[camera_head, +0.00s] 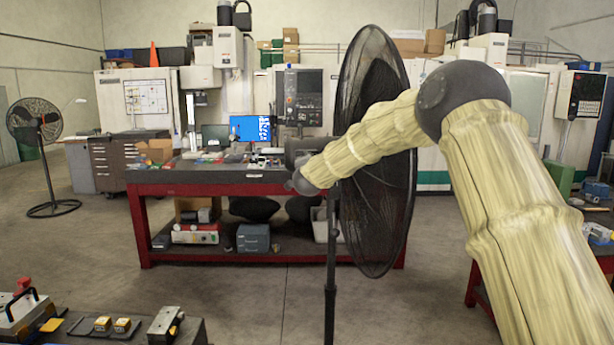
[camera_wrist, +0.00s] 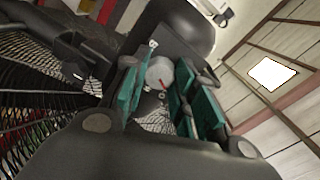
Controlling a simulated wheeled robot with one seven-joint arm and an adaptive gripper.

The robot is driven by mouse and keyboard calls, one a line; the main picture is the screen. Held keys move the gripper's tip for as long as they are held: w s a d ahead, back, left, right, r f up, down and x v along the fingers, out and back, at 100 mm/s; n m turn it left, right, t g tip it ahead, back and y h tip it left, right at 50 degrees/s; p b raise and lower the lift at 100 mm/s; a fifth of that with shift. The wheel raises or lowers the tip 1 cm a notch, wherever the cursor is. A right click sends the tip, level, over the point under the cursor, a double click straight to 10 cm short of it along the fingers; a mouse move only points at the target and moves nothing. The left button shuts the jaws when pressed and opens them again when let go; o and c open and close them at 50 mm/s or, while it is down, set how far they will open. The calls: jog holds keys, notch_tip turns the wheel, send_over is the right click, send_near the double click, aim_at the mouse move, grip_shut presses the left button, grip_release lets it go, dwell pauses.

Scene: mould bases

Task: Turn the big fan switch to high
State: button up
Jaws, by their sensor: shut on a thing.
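The big fan (camera_head: 382,225) stands side-on on its black pole in the head view, in front of the red table. Its grey motor housing (camera_head: 305,148) sticks out to the left behind the grille. My arm reaches across to this housing. In the wrist view my gripper (camera_wrist: 160,88) has teal finger pads on both sides of a round grey switch knob (camera_wrist: 159,71) with a red mark, and is shut on it. The dark housing (camera_wrist: 175,28) is behind the knob, and the grille (camera_wrist: 40,85) is at left. The setting labels cannot be read.
The red table (camera_head: 200,189) behind the fan holds tools, with boxes on its lower shelf. A smaller fan (camera_head: 38,125) stands at the far left. A bench with metal blocks (camera_head: 165,322) is at the lower left. Floor between is clear.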

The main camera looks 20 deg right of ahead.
jog(key=m+b, duration=0.6)
jog(key=m+y+b, duration=0.1)
jog(key=m+b, duration=0.5)
jog(key=shift+d+y, duration=0.15)
jog(key=shift+y, duration=0.15)
dwell(0.4)
jog(key=o, duration=1)
jog(key=shift+o, duration=0.2)
jog(key=shift+s, duration=0.15)
jog(key=s+a+r, duration=0.1)
jog(key=s+a, duration=0.1)
jog(key=s, duration=0.9)
jog(key=shift+s, duration=0.25)
jog(key=shift+a+r, duration=0.1)
